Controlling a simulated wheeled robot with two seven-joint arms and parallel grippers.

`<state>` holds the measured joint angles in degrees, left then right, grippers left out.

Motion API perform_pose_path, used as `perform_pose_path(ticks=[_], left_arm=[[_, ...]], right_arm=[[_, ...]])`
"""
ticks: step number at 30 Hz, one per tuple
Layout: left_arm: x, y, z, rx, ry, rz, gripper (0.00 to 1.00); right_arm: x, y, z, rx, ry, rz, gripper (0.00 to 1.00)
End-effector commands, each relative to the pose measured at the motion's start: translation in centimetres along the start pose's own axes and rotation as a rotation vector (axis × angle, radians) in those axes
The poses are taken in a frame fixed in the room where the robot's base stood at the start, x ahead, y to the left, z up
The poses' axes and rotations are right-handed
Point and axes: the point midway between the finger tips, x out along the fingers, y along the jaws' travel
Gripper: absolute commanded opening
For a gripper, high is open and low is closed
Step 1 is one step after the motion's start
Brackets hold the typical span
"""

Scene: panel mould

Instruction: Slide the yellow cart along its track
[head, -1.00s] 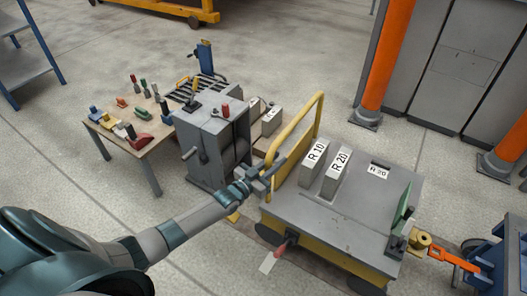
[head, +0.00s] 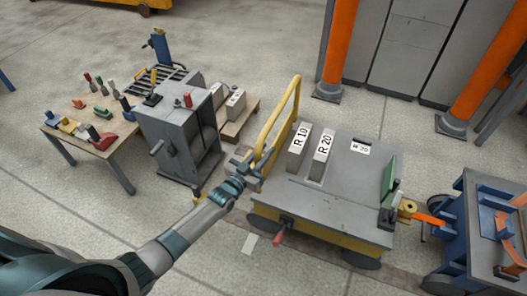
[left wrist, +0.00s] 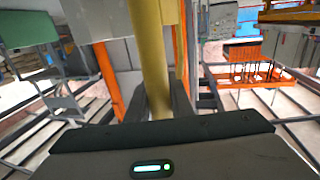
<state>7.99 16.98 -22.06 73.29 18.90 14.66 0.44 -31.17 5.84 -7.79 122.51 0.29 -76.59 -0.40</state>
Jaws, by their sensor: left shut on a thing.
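The yellow cart (head: 330,226) has a grey top with blocks marked R 10 (head: 297,148) and R 20 (head: 322,158). Its upright yellow handle (head: 293,98) is at its left end. My left gripper (head: 256,168) is shut on the handle's near side. In the left wrist view the yellow handle bar (left wrist: 150,50) stands between the fingers. The track on the floor is mostly hidden under the cart. My right gripper is not in view.
A grey machine (head: 175,125) stands left of the handle, beside a table of small parts (head: 112,160). An orange bar (head: 429,218) links the cart's right end towards a blue trolley (head: 466,205). Orange posts (head: 338,45) stand behind.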

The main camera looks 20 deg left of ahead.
Motion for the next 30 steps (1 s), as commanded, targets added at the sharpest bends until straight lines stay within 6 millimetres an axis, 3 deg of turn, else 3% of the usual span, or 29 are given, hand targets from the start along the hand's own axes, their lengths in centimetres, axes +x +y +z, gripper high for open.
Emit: perform_pose_path(ticks=[1, 2, 3, 4, 19, 23, 30], left_arm=[[0.0, 0.1, 0.0, 0.000, 0.000, 0.001, 0.00], [0.0, 0.1, 0.0, 0.000, 0.000, 0.001, 0.27], [0.0, 0.1, 0.0, 0.000, 0.000, 0.001, 0.37], [0.0, 0.1, 0.0, 0.000, 0.000, 0.001, 0.39], [-0.9, 0.0, 0.1, 0.000, -0.001, 0.000, 0.39], [-2.2, 0.0, 0.1, 0.001, -0.002, 0.001, 0.39], [-6.2, 0.1, 0.0, 0.000, -0.001, 0.001, 0.39]], right_arm=[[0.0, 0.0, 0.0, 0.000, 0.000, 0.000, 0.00], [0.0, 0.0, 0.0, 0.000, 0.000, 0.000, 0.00], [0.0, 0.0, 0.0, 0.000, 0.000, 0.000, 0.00], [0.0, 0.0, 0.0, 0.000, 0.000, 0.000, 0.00], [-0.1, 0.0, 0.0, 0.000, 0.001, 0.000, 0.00], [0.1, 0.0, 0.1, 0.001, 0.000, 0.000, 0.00], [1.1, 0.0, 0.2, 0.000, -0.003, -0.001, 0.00]])
